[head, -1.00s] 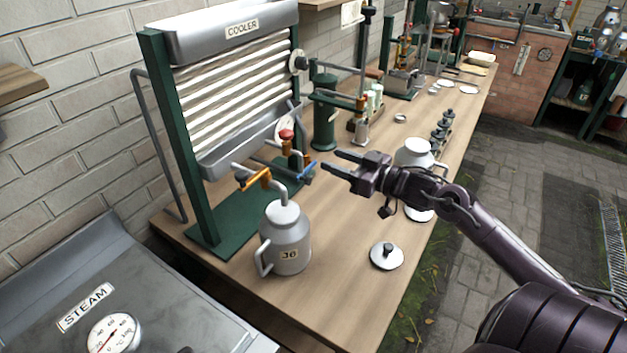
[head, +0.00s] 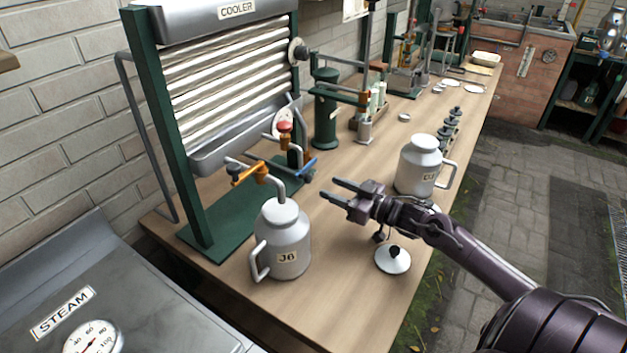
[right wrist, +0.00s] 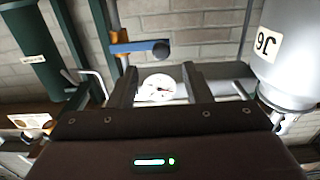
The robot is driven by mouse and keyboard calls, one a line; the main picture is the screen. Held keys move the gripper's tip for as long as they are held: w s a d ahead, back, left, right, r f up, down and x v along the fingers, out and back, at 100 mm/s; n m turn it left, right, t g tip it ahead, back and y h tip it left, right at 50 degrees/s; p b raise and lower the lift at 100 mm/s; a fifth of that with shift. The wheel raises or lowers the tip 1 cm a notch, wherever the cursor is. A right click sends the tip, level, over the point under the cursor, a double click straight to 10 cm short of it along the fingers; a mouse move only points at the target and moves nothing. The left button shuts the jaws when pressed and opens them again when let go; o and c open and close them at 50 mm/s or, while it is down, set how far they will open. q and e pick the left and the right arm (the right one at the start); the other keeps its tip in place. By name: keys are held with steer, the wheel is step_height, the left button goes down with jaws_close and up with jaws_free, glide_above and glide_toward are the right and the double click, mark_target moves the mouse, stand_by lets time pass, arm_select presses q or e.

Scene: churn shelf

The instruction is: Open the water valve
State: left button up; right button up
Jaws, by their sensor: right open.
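The cooler (head: 230,95) stands on the bench with taps at its lower front. A blue lever (head: 308,166) sits at the right of these taps and an orange lever (head: 249,175) at the left. The blue lever also shows in the right wrist view (right wrist: 132,47), left of and beyond the fingers. My right gripper (head: 329,191) is open and empty, in front of and a little right of the blue lever, not touching it. Its fingers (right wrist: 160,80) show a round dial (right wrist: 158,87) between them. My left gripper is not in view.
A milk can marked J6 (head: 284,245) stands below the taps, left of my gripper. Another can (head: 418,165) stands right, behind my wrist. A lid (head: 393,259) lies on the bench (head: 335,290). A red knob (head: 285,127) sits above the levers.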

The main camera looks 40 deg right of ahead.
mark_target(310, 179)
steer(key=x, duration=0.7)
steer(key=shift+s, duration=0.1)
steer(key=shift+r, duration=0.1)
jaws_close()
